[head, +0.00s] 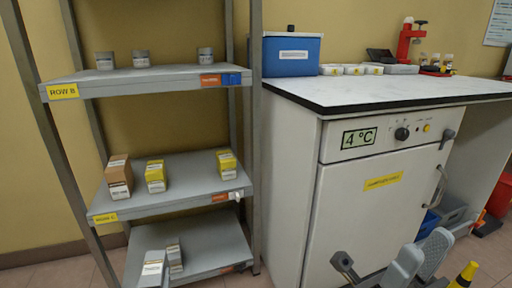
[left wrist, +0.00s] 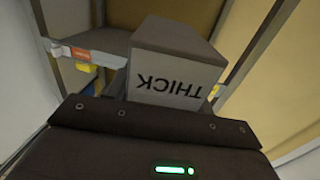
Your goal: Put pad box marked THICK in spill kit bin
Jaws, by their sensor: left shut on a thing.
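A grey pad box (left wrist: 176,75) marked THICK is held at the front of my left gripper (left wrist: 170,112) in the left wrist view. The lettering appears upside down there. The gripper's dark body covers the lower part of that view, and its fingertips are hidden. I cannot make out this held box in the head view. No label reading spill kit is legible, so I cannot tell which container is the spill kit bin. My right gripper is not clearly seen.
A metal shelf rack (head: 165,83) stands at left, with boxes on its lower shelves. A white cabinet (head: 370,185) with a 4 °C display stands beside it. A blue box (head: 291,67) is on the counter. Blue and grey containers (head: 447,212) and a red object (head: 499,195) are low at right.

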